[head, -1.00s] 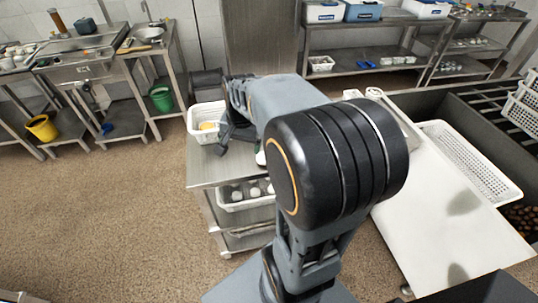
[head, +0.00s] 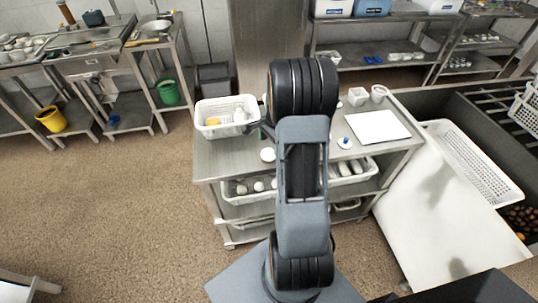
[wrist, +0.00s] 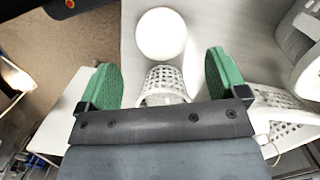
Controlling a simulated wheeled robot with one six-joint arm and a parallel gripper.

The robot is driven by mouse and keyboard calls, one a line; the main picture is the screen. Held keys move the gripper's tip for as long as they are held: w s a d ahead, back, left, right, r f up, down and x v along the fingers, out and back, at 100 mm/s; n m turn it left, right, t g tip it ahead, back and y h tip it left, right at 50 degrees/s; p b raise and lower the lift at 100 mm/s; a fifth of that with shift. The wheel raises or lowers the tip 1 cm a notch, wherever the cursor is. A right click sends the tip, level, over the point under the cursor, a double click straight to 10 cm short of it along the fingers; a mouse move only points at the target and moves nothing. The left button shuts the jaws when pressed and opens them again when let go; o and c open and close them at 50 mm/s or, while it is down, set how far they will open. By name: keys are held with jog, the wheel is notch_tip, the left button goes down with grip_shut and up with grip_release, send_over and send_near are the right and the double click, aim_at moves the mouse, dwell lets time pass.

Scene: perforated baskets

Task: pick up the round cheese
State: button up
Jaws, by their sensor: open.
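A round white thing, which looks like the round cheese (wrist: 161,34), lies on the metal surface in the wrist view. It is ahead of my gripper (wrist: 161,76), roughly centred between the two green finger pads and apart from them. My gripper is open with nothing between its fingers. In the head view a round white thing (head: 268,154) lies near the front edge of the cart top; I cannot tell for sure that it is the same one.
A white perforated basket (head: 225,131) with yellow and white items stands on the left of the metal cart (head: 216,158). A white board (head: 377,126) and small white containers (head: 358,96) are on its right. In the wrist view a small perforated basket (wrist: 165,84) shows between the fingers.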

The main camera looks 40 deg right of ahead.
aim_at(269, 152)
jog(key=shift+w+a+f+p, duration=0.1)
jog(key=shift+a+f+p, duration=0.1)
jog(key=shift+f, duration=0.7)
jog(key=shift+s+a+f+p, duration=0.1)
jog(key=shift+a+f+p, duration=0.1)
jog(key=shift+f, duration=0.7)
jog(key=shift+w+a+f+p, duration=0.1)
jog(key=shift+a+f+p, duration=0.1)
jog(key=shift+f, duration=0.7)
jog(key=c, duration=1)
